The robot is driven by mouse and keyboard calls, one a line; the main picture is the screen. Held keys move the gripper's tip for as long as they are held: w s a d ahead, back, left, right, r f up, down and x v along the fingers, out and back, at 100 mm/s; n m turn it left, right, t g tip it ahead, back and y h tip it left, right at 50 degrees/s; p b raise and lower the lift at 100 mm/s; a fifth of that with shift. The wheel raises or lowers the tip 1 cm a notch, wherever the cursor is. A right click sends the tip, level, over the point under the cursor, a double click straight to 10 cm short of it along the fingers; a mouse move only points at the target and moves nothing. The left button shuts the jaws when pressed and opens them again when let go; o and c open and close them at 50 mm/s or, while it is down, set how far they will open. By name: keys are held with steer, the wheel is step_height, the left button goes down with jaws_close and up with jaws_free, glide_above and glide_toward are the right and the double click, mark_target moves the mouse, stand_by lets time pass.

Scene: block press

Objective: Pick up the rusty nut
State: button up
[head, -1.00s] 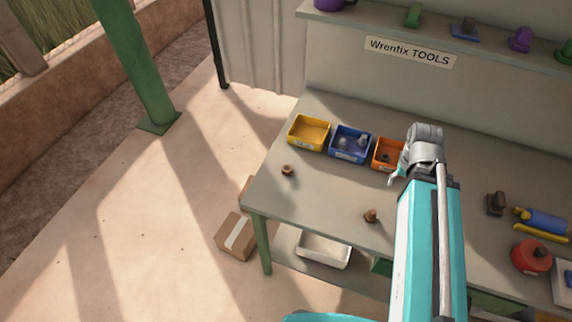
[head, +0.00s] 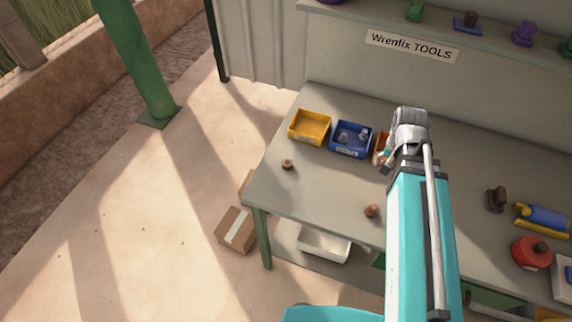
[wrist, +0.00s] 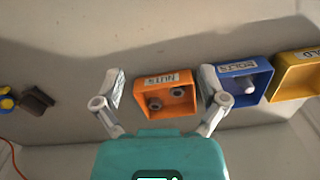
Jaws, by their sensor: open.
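Two small rusty-brown pieces lie on the grey workbench (head: 330,185) in the head view: one near the left end (head: 287,164), one nearer the front edge (head: 371,211). They are too small to tell which is the rusty nut. My gripper (wrist: 163,78) is open and empty in the wrist view, its fingers spread either side of the orange bin (wrist: 166,112) labelled NUTS. Two dark grey nuts (wrist: 156,104) lie in that bin. In the head view my arm partly hides the orange bin (head: 379,150). Neither brown piece shows in the wrist view.
The blue bolts bin (head: 351,152) and yellow bin (head: 308,128) stand left of the orange one. A dark brown block (head: 497,199), a blue-and-yellow tool (head: 543,217) and a red can (head: 531,252) are at right. The bench before the bins is mostly clear.

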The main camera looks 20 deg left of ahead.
steer(key=w+a+m, duration=0.2)
steer(key=a+m, duration=0.2)
steer(key=a, duration=0.4)
steer(key=w+a+m, duration=0.3)
steer(key=a+m, duration=0.2)
steer(key=a, duration=0.4)
steer(key=m, duration=0.7)
glide_above(286, 162)
steer(key=shift+w+a+f, duration=0.1)
steer(key=shift+f, duration=0.1)
steer(key=shift+f+b, duration=0.1)
steer(key=shift+b, duration=0.2)
step_height(286, 162, down, 8)
steer(key=b, duration=0.8)
steer(key=shift+f, duration=0.2)
steer(key=shift+f+b, duration=0.15)
steer(key=shift+b, duration=0.15)
steer(key=shift+f+b, duration=2.45)
steer(key=shift+b, duration=0.05)
jaws_close()
